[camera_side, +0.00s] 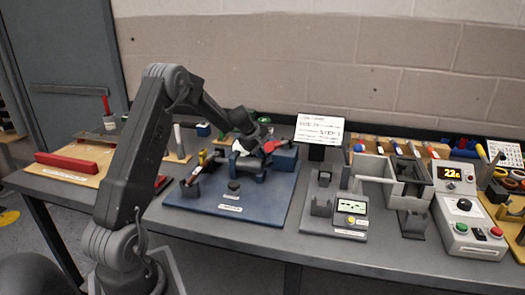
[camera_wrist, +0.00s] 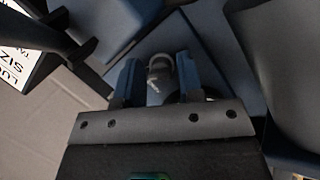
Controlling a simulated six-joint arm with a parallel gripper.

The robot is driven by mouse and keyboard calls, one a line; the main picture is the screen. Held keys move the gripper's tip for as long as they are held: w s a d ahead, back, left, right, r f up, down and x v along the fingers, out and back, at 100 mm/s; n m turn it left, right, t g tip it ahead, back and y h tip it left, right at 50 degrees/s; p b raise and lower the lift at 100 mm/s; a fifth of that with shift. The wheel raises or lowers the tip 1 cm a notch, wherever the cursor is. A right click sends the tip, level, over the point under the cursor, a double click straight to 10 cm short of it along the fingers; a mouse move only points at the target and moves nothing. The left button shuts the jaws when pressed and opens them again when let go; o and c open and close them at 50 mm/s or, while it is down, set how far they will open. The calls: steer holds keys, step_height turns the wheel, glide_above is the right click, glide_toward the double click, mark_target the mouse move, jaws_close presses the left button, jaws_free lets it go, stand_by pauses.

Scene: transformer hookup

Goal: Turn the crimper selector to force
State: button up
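A blue board (camera_side: 262,205) on the bench carries a blue device (camera_side: 248,168) with grey parts, apparently the crimper. A small black knob (camera_side: 234,186) stands near the board's front; its label is too small to read. My gripper (camera_side: 256,150) is low over the blue device, its fingers partly hidden by the arm. In the wrist view my gripper (camera_wrist: 159,76) has its two fingers apart. A grey cylindrical part with a pale mark (camera_wrist: 159,72) lies between them, with narrow gaps seen beside it. I cannot tell whether this part is the selector.
A grey station with a small display (camera_side: 351,206) stands to the right. Beyond it is a control box (camera_side: 470,215) with a dial and buttons. A white sign (camera_side: 319,129) stands behind the board. A wooden board with a red bar (camera_side: 75,163) lies to the left.

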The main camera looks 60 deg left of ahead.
jaws_close()
steer(key=shift+n, duration=0.7)
steer(key=shift+o, duration=1.4)
jaws_free()
steer(key=v, duration=1.3)
steer(key=shift+s+r, duration=0.15)
steer(key=shift+s, duration=0.35)
